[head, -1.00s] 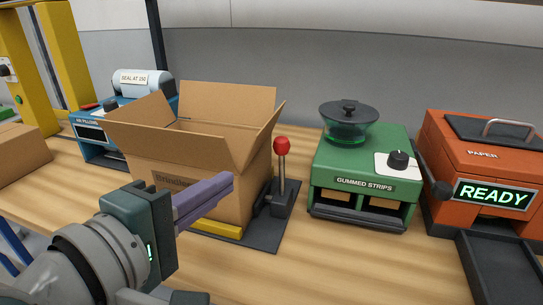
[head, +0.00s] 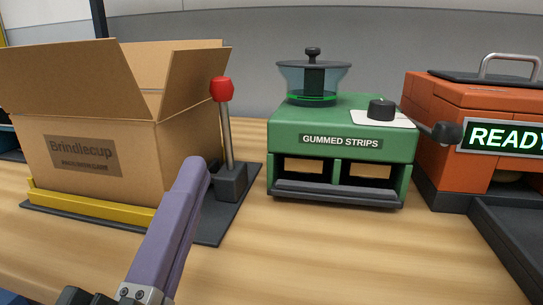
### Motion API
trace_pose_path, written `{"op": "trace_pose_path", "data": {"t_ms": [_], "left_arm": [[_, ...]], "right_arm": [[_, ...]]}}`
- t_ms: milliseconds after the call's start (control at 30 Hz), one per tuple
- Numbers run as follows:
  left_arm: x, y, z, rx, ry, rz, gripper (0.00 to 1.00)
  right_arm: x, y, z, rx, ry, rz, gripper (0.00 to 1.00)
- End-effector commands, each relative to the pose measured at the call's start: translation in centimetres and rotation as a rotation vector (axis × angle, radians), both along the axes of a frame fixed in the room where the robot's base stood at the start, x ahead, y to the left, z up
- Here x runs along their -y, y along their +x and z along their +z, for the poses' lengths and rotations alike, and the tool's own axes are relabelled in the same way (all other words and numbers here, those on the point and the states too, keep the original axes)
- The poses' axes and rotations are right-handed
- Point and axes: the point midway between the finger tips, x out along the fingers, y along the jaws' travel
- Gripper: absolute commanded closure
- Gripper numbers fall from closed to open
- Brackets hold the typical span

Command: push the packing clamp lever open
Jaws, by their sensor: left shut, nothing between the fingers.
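The packing clamp lever (head: 226,128) has a red ball knob on a grey rod. It stands nearly upright from a dark block on the dark base plate (head: 222,225), at the right of the open cardboard box (head: 85,160). A yellow bar (head: 95,207) runs along the box's front foot. My left gripper (head: 200,168) is shut and empty, its purple fingers pointing up and away. In the picture its tips lie just left of the lever's foot, below the knob; I cannot tell whether they touch. My right gripper is not in view.
The green gummed strips dispenser (head: 341,150) stands right of the lever, with a gap of bare table between. The orange paper machine (head: 465,130), reading READY, and its dark tray (head: 510,245) are at the right. The front middle table (head: 330,255) is clear.

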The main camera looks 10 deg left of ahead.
Motion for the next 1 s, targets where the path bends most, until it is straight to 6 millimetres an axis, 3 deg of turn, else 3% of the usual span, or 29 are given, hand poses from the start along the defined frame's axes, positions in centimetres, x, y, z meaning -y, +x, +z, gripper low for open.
{"op": "trace_pose_path", "data": {"t_ms": [33, 133, 633, 767, 1000], "left_arm": [[-0.2, -0.5, -1.7, 0.006, -0.004, 0.023, 1.00], [-0.6, -1.2, -2.5, 0.012, -0.010, 0.063, 1.00], [-0.9, -1.3, -2.4, 0.017, -0.015, 0.087, 1.00], [-1.1, -0.1, -1.8, 0.020, -0.015, 0.088, 1.00], [-1.6, 4.4, 0.3, 0.021, -0.015, 0.088, 1.00]], "right_arm": [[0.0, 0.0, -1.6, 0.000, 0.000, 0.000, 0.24], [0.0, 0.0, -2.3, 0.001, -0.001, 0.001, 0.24], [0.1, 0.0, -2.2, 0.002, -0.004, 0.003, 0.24], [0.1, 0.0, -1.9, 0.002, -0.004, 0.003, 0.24], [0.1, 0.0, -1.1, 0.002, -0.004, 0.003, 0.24]]}}
